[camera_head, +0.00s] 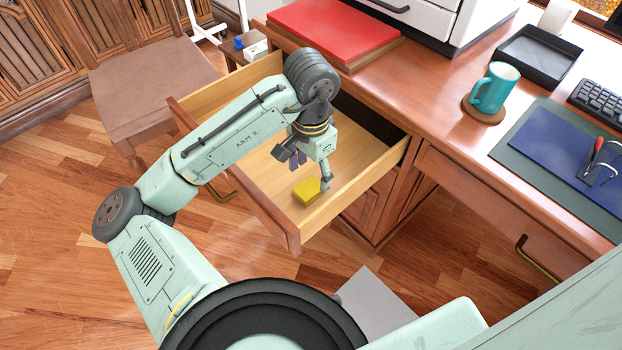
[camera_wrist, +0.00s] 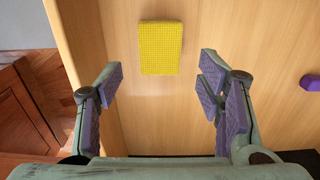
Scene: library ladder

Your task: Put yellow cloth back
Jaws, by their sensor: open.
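The yellow cloth (camera_head: 307,191) is a small folded block lying on the floor of the open drawer (camera_head: 232,187), near its front right corner. In the wrist view the cloth (camera_wrist: 161,47) lies flat and whole, ahead of the fingertips and centred between them. My gripper (camera_head: 308,168) is inside the drawer space, above and beside the cloth, pointing down. In the wrist view its purple-padded fingers (camera_wrist: 160,80) are spread wide with nothing between them. The gripper is apart from the cloth.
A purple object (camera_wrist: 311,83) lies in the drawer at the wrist view's right edge. The desk holds a red folder (camera_head: 333,33), teal mug (camera_head: 494,88) on a coaster, black tray (camera_head: 540,55) and blue folder (camera_head: 560,148). A wooden chair (camera_head: 150,85) stands left of the drawer.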

